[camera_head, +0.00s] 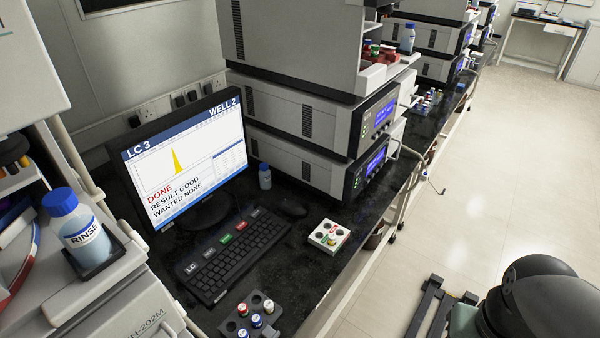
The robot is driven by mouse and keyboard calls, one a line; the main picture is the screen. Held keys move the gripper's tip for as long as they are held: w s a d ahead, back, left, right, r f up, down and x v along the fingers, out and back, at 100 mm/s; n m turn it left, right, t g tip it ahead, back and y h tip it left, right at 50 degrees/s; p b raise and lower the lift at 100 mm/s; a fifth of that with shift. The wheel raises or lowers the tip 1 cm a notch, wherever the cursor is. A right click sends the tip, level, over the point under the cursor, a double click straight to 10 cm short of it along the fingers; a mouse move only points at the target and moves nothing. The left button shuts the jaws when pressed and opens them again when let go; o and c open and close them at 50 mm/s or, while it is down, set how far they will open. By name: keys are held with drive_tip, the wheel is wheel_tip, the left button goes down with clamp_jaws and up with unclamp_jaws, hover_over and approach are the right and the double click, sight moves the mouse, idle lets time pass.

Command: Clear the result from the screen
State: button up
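A monitor (205,155) stands on the dark bench. Its screen reads "LC 3", "WELL 2", "DONE" in red, "RESULT GOOD" and "WANTED NONE", with a yellow peak on a plot. A black keyboard (238,262) lies in front of it.
A dark vial rack (232,326) sits in front. A RINSE bottle (75,228) stands at left. Stacked instruments (300,115) rise behind. The floor (480,190) at right is mostly open.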

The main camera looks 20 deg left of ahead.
idle(0.3)
clamp_jaws()
idle(1.6)
